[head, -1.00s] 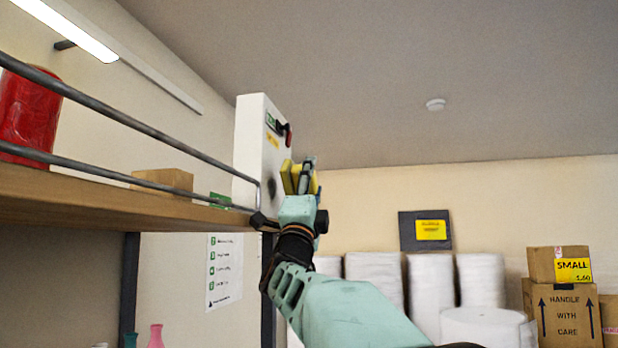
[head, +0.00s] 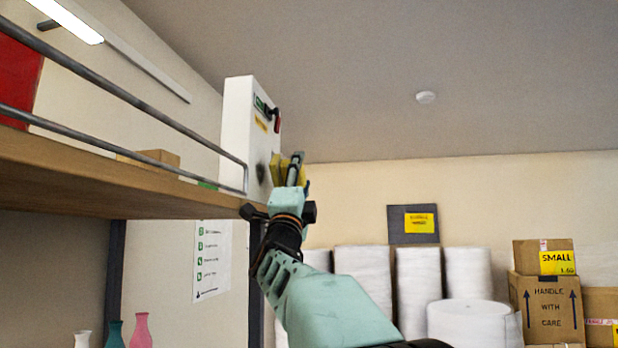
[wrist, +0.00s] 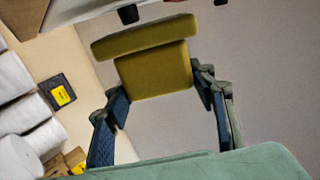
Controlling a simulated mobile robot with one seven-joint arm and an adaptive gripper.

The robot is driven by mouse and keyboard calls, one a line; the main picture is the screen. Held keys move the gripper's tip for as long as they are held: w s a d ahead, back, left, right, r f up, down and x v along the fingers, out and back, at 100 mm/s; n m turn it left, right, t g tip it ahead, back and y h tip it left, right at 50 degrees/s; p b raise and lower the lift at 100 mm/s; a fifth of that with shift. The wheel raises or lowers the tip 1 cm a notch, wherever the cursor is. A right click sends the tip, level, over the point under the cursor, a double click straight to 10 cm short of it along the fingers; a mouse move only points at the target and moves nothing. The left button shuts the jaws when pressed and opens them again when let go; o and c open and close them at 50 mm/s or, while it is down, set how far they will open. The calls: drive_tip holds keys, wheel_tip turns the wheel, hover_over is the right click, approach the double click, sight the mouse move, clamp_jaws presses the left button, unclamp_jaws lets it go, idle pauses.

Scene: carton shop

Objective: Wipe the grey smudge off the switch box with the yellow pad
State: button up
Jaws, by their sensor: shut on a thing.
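The white switch box (head: 237,130) stands at the end of the high shelf, with a red-handled switch (head: 276,119) and a yellow label on its narrow face. The grey smudge (head: 261,172) shows on that face, low down and partly beside the pad. My gripper (head: 293,169) is shut on the yellow pad (head: 276,167), just right of the smudge. Whether the pad touches the box I cannot tell.
The wooden shelf (head: 110,180) with its metal guard rail (head: 120,98) runs close left of my arm. On it are a red container (head: 15,75) and a cardboard box (head: 160,157). White rolls (head: 365,290) and cartons (head: 548,305) stand at the back right.

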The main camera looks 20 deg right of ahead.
drive_tip(key=shift+s+a, duration=0.2)
drive_tip(key=shift+a, duration=0.6)
drive_tip(key=shift+s+a+r+b, duration=0.2)
drive_tip(key=shift+s+r+b, duration=0.05)
drive_tip(key=shift+s+b, duration=0.2)
drive_tip(key=s, duration=0.1)
drive_tip(key=s+a+b, duration=0.1)
drive_tip(key=s+b, duration=0.1)
drive_tip(key=shift+s+a+r, duration=0.25)
drive_tip(key=shift+a+r, duration=0.05)
drive_tip(key=shift+a, duration=0.05)
drive_tip(key=s+d+b, duration=0.1)
drive_tip(key=d+b, duration=0.1)
drive_tip(key=s+d+b, duration=0.1)
drive_tip(key=s+d, duration=0.1)
drive_tip(key=shift+s+d+f+b, duration=0.15)
drive_tip(key=shift+d+f+b, duration=0.1)
drive_tip(key=shift+b, duration=0.15)
